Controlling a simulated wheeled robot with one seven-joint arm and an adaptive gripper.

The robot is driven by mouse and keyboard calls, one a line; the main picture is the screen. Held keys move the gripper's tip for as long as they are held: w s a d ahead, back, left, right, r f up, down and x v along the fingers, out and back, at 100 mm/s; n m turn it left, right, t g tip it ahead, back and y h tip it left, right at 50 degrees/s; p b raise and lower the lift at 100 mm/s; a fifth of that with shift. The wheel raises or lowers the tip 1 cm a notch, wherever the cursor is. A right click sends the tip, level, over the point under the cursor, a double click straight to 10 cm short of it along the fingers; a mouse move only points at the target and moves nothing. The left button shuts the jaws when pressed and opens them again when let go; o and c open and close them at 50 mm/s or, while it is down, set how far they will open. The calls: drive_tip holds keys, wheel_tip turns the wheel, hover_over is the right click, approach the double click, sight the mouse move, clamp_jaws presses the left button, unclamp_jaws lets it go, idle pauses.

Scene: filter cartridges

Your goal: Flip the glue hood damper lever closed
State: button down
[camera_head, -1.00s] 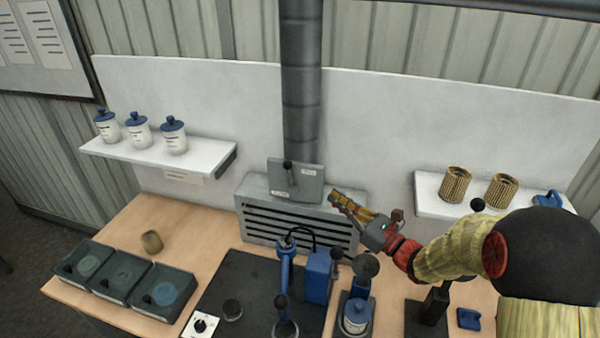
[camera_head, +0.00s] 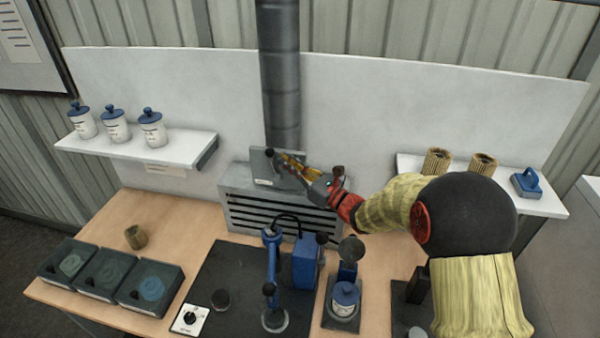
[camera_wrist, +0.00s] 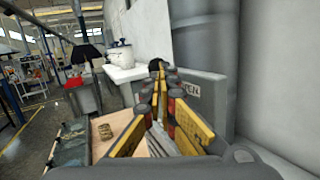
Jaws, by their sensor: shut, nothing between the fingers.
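The damper lever's dark knob (camera_head: 269,153) shows in the head view in front of the grey damper plate (camera_head: 262,168), above the slotted glue hood (camera_head: 240,205). My gripper (camera_head: 284,160) is shut and empty, just right of the knob and in front of the plate. In the wrist view, the dark knob (camera_wrist: 155,65) shows just beyond my fingertips (camera_wrist: 160,78). The plate (camera_wrist: 205,92) stands behind them, with part of a label ending in "EN" visible. My fingers hide the lever's shaft, and I cannot tell whether they touch it.
A grey duct (camera_head: 280,80) rises behind the plate. A left shelf (camera_head: 190,145) holds several white jars; a right shelf (camera_head: 545,205) holds two pleated cartridges (camera_head: 437,161) and a blue item (camera_head: 526,183). A blue press (camera_head: 272,265) stands on the bench below.

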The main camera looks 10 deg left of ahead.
drive_tip(key=shift+x, duration=1)
drive_tip(key=shift+r, duration=0.1)
drive_tip(key=shift+a+h+p, duration=0.25)
drive_tip(key=shift+h+p, duration=0.05)
drive_tip(key=shift+p, duration=0.05)
